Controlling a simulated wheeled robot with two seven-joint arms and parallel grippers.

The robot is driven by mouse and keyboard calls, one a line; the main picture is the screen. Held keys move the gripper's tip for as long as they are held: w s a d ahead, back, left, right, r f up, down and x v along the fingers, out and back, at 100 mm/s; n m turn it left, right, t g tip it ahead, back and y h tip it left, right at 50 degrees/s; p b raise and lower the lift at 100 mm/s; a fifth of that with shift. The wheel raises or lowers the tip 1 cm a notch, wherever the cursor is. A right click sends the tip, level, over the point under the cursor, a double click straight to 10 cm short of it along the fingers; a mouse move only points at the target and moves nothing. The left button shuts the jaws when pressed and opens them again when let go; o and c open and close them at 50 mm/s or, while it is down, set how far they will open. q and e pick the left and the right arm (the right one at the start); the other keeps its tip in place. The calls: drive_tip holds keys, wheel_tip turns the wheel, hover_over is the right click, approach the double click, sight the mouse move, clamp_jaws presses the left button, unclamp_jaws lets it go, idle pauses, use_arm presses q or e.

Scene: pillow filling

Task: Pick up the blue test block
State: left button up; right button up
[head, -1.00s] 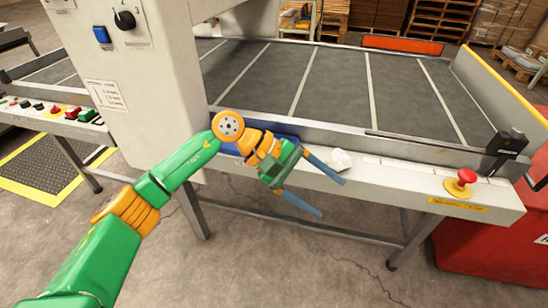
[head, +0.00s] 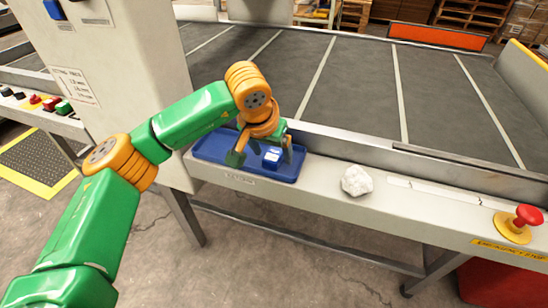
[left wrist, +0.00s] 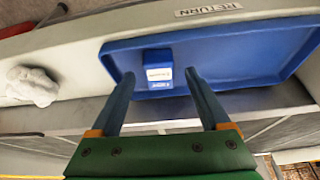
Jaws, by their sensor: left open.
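The blue test block (head: 272,157) with a white label sits in a blue tray (head: 212,148) on the machine's front ledge. In the left wrist view the block (left wrist: 158,70) stands inside the tray (left wrist: 230,43), near one end. My left gripper (head: 263,162) is open over the tray, with its fingers on either side of the block in the head view. In the left wrist view my left gripper's fingertips (left wrist: 159,75) straddle the block, with gaps at both sides. I cannot tell how high the fingertips are above the tray floor. My right gripper is not in view.
A white crumpled lump (head: 357,181) lies on the ledge right of the tray. A red emergency stop button (head: 527,215) is at the ledge's right end. A raised rail (head: 400,157) runs behind the ledge, beside the grey conveyor bed (head: 360,85).

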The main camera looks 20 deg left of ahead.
use_arm(q)
drive_tip(key=shift+w+f, duration=0.15)
drive_tip(key=shift+f, duration=0.1)
drive_tip(key=shift+r, duration=0.1)
drive_tip(key=shift+c, duration=0.4)
clamp_jaws()
